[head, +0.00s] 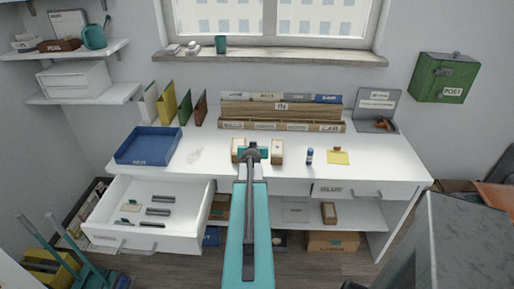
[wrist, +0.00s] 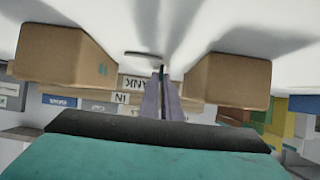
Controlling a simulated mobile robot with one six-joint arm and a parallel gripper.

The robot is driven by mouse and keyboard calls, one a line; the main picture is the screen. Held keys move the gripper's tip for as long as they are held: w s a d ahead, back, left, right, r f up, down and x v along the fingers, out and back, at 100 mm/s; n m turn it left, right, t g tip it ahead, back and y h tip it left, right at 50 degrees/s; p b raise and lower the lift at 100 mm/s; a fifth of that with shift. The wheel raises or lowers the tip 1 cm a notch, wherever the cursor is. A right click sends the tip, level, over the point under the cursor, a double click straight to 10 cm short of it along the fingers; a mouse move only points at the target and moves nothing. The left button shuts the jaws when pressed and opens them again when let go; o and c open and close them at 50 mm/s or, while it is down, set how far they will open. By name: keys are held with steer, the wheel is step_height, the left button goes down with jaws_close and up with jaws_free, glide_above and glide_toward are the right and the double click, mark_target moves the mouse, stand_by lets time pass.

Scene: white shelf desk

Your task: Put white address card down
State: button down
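My gripper (head: 251,155) is over the middle of the white desk (head: 385,161), between two small brown boxes, the left one (head: 238,150) and the right one (head: 277,152). In the wrist view the grey fingers (wrist: 161,97) are close together with a narrow gap, and a small dark thing shows near their tips. I cannot tell whether they hold anything. The same brown boxes flank the fingers there, left (wrist: 62,58) and right (wrist: 230,80), apart from them. I cannot make out a white address card for certain in either view.
A labelled sorting rack (head: 281,109) stands behind the gripper. A blue tray (head: 148,146) is on the left, above an open drawer (head: 150,215). A blue glue stick (head: 309,156) and yellow notes (head: 338,157) lie right.

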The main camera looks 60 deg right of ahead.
steer(key=shift+f, duration=0.2)
steer(key=c, duration=2)
jaws_free()
steer(key=shift+r, duration=0.3)
steer(key=shift+b+v, duration=0.35)
steer(key=shift+v, duration=0.9)
steer(key=shift+b+v, duration=0.55)
steer(key=shift+v, duration=2.8)
steer(key=shift+s+r+p, duration=0.1)
steer(key=shift+r+p, duration=0.05)
steer(key=shift+p, duration=0.35)
steer(key=p, duration=0.3)
steer(key=shift+s+a+r, duration=0.15)
steer(key=shift+a+r, duration=0.05)
steer(key=shift+a, duration=0.2)
steer(key=shift+a+r+p, duration=0.15)
steer(key=shift+a+p, duration=0.1)
steer(key=shift+p, duration=1)
